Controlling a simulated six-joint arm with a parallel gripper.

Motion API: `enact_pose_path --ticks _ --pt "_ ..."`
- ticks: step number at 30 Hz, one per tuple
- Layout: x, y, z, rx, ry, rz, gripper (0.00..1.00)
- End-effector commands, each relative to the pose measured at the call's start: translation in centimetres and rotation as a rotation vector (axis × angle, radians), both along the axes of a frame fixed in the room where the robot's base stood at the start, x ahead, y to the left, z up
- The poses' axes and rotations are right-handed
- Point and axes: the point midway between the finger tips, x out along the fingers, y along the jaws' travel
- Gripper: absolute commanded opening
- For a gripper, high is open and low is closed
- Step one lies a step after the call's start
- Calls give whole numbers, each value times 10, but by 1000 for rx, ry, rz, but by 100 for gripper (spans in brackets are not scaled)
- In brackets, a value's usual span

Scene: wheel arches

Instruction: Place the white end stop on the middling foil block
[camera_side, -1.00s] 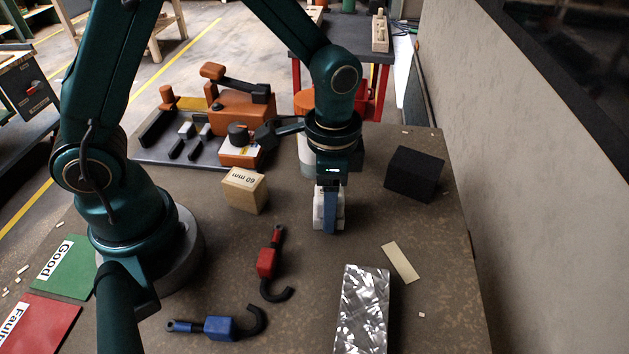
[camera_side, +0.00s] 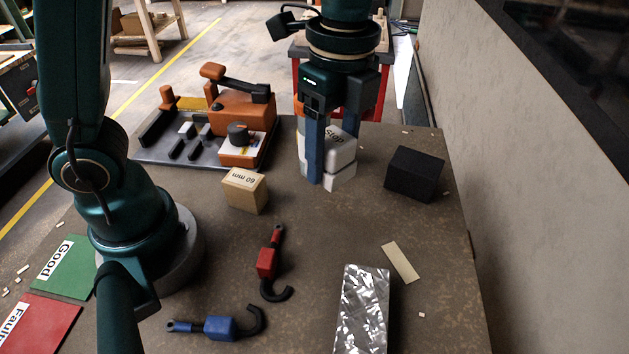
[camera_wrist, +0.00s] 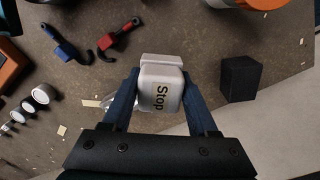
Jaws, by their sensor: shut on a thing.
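The white end stop (camera_side: 342,155), a rounded block marked "Stop", is held between the two blue fingers of my gripper (camera_side: 330,165). In the wrist view the end stop (camera_wrist: 160,88) sits between both fingers, its label facing the camera. It appears raised above the table. The foil block (camera_side: 362,310), a shiny crinkled silver box, stands at the table's front, nearer the side camera than my gripper. Only a sliver of the foil block (camera_wrist: 122,102) shows in the wrist view, mostly hidden by the end stop and a finger. Its top looks bare in the side view.
A wooden 60 mm block (camera_side: 244,190) stands left of my gripper, and a black block (camera_side: 414,174) right. A red hook tool (camera_side: 268,263), a blue hook tool (camera_side: 220,327) and a beige strip (camera_side: 400,262) lie on the table. An orange machine (camera_side: 240,120) stands behind.

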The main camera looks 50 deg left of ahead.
Motion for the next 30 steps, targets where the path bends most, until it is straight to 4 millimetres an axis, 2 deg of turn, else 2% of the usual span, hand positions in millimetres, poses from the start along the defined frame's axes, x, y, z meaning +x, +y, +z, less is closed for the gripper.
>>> enact_pose_path --ticks 3,6,9,12,17,24,30 --pt "-4 -11 11 -8 -4 -234 1" --pt "-7 -19 19 -13 -8 -388 1" --pt "-10 -29 27 -18 -21 -501 1" --pt "-13 -37 28 -20 -31 -529 1" --pt "-25 -60 14 -20 -28 -541 1" --pt "-46 -108 -19 -19 -28 -538 1" --pt "-58 -136 -37 -19 -30 -532 1"
